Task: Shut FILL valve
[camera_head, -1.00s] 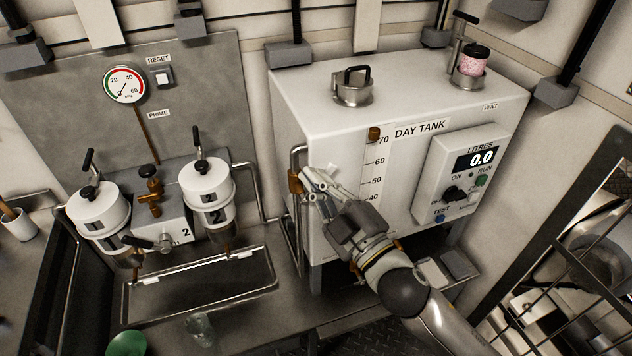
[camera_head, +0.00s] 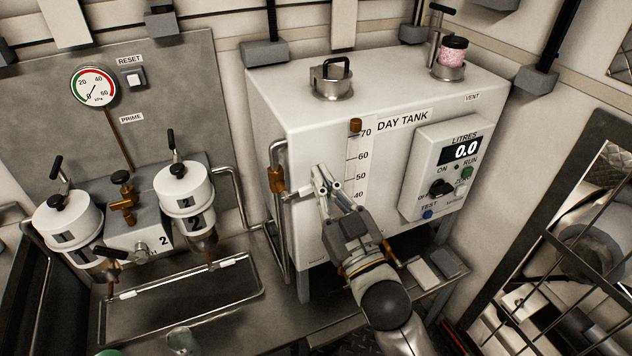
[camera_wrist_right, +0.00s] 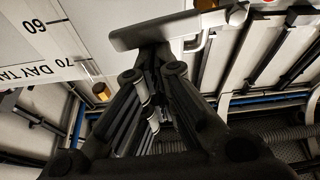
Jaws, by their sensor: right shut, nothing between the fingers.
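A brass valve (camera_head: 277,180) sits on the upright pipe at the left side of the day tank. Its pale lever (camera_head: 298,193) points right, across the tank's front edge. No FILL label can be read on it. My right gripper (camera_head: 318,172) is shut and empty in front of the tank, just right of the lever's end. In the right wrist view a pale grey lever-like bar (camera_wrist_right: 165,30) lies just past the closed fingertips (camera_wrist_right: 148,75); I cannot tell if they touch. My left gripper is not in view.
The white day tank (camera_head: 310,115) has a level scale and a control box (camera_head: 440,170) reading 0.0. Two numbered filter canisters (camera_head: 183,188) and a metal tray (camera_head: 180,312) stand at left. A barred frame (camera_head: 560,240) is at right.

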